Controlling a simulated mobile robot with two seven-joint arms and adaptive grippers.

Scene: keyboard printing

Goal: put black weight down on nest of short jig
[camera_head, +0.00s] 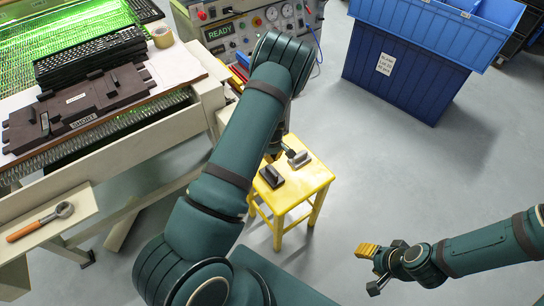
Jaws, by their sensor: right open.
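The dark brown short jig (100,100), labelled SHORT, lies on the bench at the left, with small dark raised parts on it. I cannot tell which of these is the nest. A black weight (272,178) with a handle sits on the yellow stool at the centre. A second, greyer weight (300,161) is just behind it on the stool. My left gripper (287,152) is over the stool's far side, close to the greyer weight and partly hidden by my arm; whether it holds anything is unclear. My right gripper (372,269) is open over the floor at the lower right.
A black keyboard-like stack (90,58) lies behind the jig. A roll of tape (162,37) is beside it. A control panel (255,25) stands behind, blue crates (405,75) at the back right. The right floor is clear.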

